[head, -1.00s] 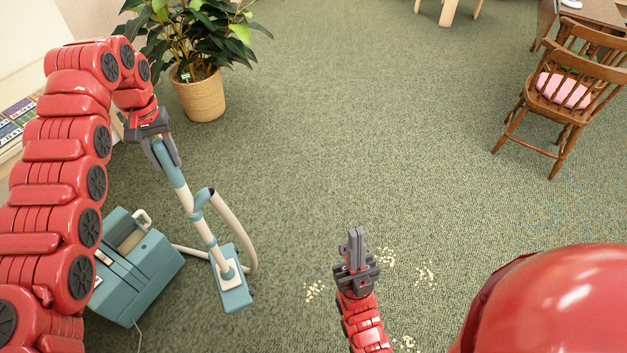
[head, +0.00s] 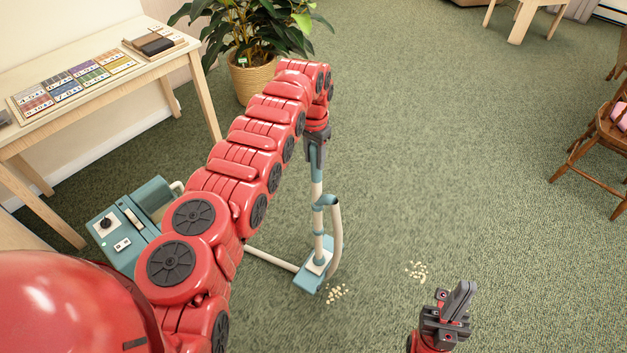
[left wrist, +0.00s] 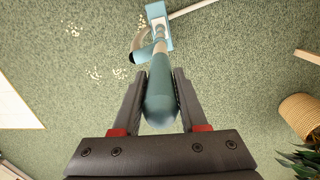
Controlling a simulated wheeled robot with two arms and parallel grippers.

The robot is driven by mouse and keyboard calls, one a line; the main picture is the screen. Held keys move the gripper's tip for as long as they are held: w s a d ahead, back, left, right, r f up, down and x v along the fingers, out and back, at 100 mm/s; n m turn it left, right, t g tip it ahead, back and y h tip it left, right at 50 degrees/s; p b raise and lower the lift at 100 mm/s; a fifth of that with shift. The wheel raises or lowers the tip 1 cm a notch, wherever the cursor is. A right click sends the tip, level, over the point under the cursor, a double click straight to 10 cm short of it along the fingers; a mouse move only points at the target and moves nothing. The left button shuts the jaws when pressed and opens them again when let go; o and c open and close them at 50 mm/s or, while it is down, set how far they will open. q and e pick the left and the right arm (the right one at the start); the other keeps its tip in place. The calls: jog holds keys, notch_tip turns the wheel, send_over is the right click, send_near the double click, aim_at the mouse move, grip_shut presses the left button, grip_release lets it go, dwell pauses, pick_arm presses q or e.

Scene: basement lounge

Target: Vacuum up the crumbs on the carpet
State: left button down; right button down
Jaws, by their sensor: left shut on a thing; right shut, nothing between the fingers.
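My left gripper (head: 316,150) is shut on the teal handle (left wrist: 160,90) of the vacuum wand (head: 318,215). The wand stands nearly upright, its teal and white floor head (head: 312,272) low at the carpet. A pile of pale crumbs (head: 336,293) lies right beside the head's right front edge; I cannot tell whether they touch. Another crumb pile (head: 416,271) lies further right. Several crumb patches also show in the left wrist view (left wrist: 95,74). The teal vacuum body (head: 115,235) is partly hidden behind my left arm. My right gripper (head: 461,298) is shut and empty, at the lower right.
A pale hose (head: 268,258) links body and wand. A wooden table (head: 60,115) with cards stands at the left. A potted plant (head: 252,80) stands behind my left gripper. A wooden chair (head: 600,135) is at the right edge. The carpet between is open.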

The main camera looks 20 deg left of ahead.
aim_at(312, 178)
pick_arm(q)
jog(key=shift+m, duration=0.9)
jog(key=f, duration=0.4)
jog(key=f+b, duration=0.1)
jog(key=f, duration=0.1)
jog(key=shift+s+a, duration=0.2)
jog(key=shift+a, duration=0.2)
